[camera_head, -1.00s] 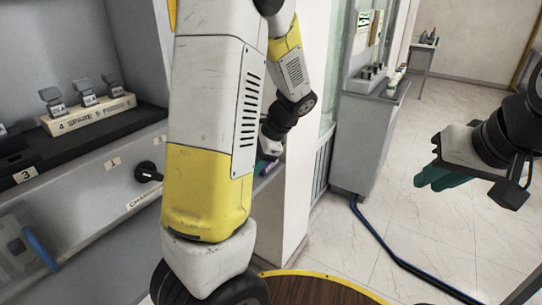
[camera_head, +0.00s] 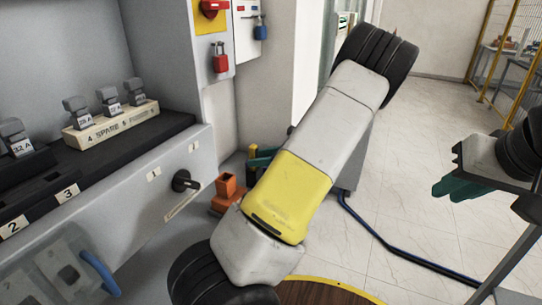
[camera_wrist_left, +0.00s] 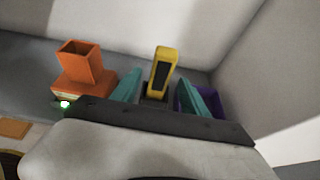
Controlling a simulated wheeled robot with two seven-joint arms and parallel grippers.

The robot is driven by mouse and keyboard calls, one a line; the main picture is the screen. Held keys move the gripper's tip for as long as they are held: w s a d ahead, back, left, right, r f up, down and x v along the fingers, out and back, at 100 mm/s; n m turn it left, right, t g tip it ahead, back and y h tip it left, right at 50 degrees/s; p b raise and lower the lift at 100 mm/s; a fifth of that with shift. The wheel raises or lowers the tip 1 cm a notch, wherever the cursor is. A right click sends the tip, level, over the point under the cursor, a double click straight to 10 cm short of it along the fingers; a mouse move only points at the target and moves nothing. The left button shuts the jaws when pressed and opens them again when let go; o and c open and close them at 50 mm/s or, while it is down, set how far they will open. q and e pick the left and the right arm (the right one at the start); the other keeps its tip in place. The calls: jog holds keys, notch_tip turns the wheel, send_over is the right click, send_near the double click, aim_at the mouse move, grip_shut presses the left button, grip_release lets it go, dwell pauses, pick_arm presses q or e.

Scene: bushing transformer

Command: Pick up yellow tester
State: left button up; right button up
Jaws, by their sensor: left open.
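The yellow tester (camera_wrist_left: 163,68), with a dark face, stands upright in the left wrist view. My left gripper (camera_wrist_left: 160,78) is open, with one teal finger to each side of the tester in the picture. I cannot tell whether the tester is within the fingers' reach or just beyond the tips. In the head view, only a small yellow part of what looks like the tester (camera_head: 253,151) shows behind my left arm, which hides most of that spot. My right gripper (camera_head: 456,188), with teal fingers, is at the right edge, holding nothing that I can see.
An orange holder (camera_wrist_left: 82,68) stands left of the tester, and a purple bin (camera_wrist_left: 214,101) stands to its right, by a wall. A grey cabinet (camera_head: 150,190) with a black knob (camera_head: 184,181) is at left. A blue cable (camera_head: 388,245) crosses the open floor.

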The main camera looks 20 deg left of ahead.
pick_arm(q)
jog(key=x, duration=0.6)
jog(key=shift+d+f, duration=0.1)
jog(key=shift+f, duration=0.1)
grip_shut()
